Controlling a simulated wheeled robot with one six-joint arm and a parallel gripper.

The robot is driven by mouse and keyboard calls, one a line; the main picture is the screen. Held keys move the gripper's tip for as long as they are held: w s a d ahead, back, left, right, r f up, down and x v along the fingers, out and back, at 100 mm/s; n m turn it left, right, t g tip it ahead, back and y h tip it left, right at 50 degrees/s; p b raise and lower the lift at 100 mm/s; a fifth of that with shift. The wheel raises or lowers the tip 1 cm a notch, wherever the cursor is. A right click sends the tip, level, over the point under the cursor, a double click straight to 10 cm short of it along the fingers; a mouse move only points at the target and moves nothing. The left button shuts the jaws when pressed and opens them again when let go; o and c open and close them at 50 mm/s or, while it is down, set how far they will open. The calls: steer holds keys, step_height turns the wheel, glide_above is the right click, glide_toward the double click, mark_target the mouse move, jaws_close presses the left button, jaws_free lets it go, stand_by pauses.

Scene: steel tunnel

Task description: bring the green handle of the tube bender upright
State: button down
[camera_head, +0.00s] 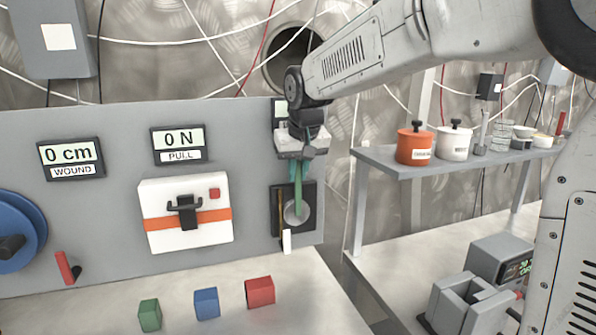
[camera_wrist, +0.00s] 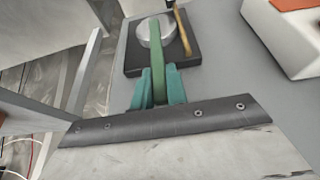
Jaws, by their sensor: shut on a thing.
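The tube bender is a black plate (camera_head: 310,222) with a round grey disc (camera_head: 293,214) on the right part of the grey panel. Its green handle (camera_head: 299,200) runs up from the disc, close to vertical in the head view. My gripper (camera_head: 299,172) is shut on the upper part of the handle, with teal fingers on both sides. In the wrist view, the handle (camera_wrist: 157,55) runs from the disc (camera_wrist: 143,32) to between my fingers (camera_wrist: 158,88). A thin brass-coloured rod (camera_head: 280,212) stands just left of the handle. The handle's top end is hidden by my gripper.
Left on the panel are a white box with an orange band (camera_head: 160,225), two displays (camera_head: 70,158) (camera_head: 179,143) and a blue wheel (camera_head: 20,225). Green (camera_head: 149,315), blue (camera_head: 206,303) and red (camera_head: 260,292) blocks lie below. A shelf (camera_head: 385,160) with pots stands right.

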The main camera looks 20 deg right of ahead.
steer(key=c, duration=1.4)
jaws_free()
steer(key=shift+a, duration=0.15)
steer(key=v, duration=0.7)
steer(key=shift+s+r, duration=0.2)
steer(key=shift+r, duration=0.15)
steer(key=s+d+f+g, duration=0.1)
steer(key=s+f, duration=0.4)
steer(key=s, duration=0.6)
steer(key=s+d+f+g, duration=0.1)
steer(key=s+f, duration=0.4)
steer(key=s, duration=0.6)
steer(key=s+d+f+g, duration=0.1)
steer(key=s+d+f, duration=0.1)
steer(key=s+f, duration=0.4)
steer(key=s, duration=0.5)
steer(key=shift+d, duration=0.35)
